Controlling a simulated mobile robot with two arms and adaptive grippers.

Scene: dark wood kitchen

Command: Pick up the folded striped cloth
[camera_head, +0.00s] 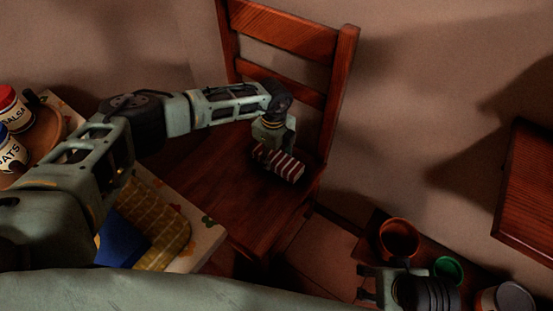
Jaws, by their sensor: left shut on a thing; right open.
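The folded striped cloth (287,168), dark red with white stripes, is over the back part of the wooden chair's seat (202,190). My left gripper (272,146) comes down on it from above and is shut on it. The gripper hides part of the cloth's far side. I cannot tell whether the cloth touches the seat or is just above it. My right gripper (366,284) is at the bottom right, open and empty, beside the orange-brown pot.
An orange-brown pot (399,240), a green cup (448,269) and a pale-rimmed container (507,298) stand at the lower right. A table at left holds a yellow checked cloth (165,232) and jars (12,108). The chair's back (290,32) rises behind my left gripper. A wooden edge (525,200) juts in at right.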

